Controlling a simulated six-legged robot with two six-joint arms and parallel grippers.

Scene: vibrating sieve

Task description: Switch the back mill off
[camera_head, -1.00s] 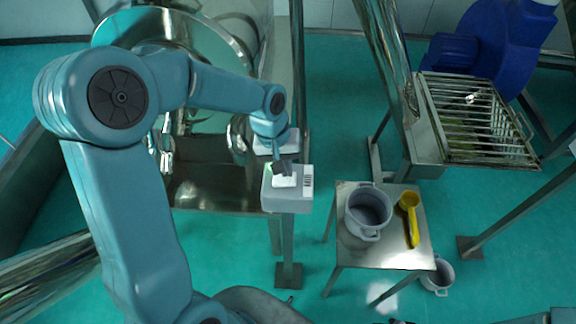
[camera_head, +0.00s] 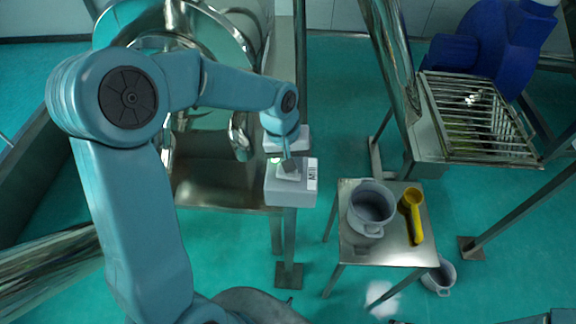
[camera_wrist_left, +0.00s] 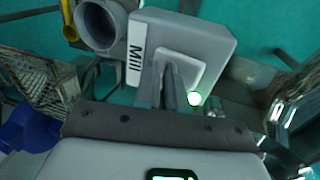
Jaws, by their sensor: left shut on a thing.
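A grey switch box (camera_head: 291,195) with a label stands at the corner of the steel frame in the head view. In the left wrist view the same box (camera_wrist_left: 205,35) reads "Mill" and has a raised pale switch plate (camera_wrist_left: 190,60). My left gripper (camera_head: 289,163) is at this plate from above. In the wrist view its fingers (camera_wrist_left: 168,88) are close together and shut on the switch, partly hiding it. A bright round light (camera_wrist_left: 195,99) shows beside the fingers. A second grey box (camera_head: 298,141) sits just behind, partly hidden by my wrist. My right gripper is not in view.
A small steel table (camera_head: 405,253) with a grey pot (camera_head: 371,213) and a yellow scoop (camera_head: 414,218) stands to the right. Another pot (camera_head: 441,277) is on the floor beside it. A slatted tray (camera_head: 480,120) and a blue machine (camera_head: 495,45) are at the back right.

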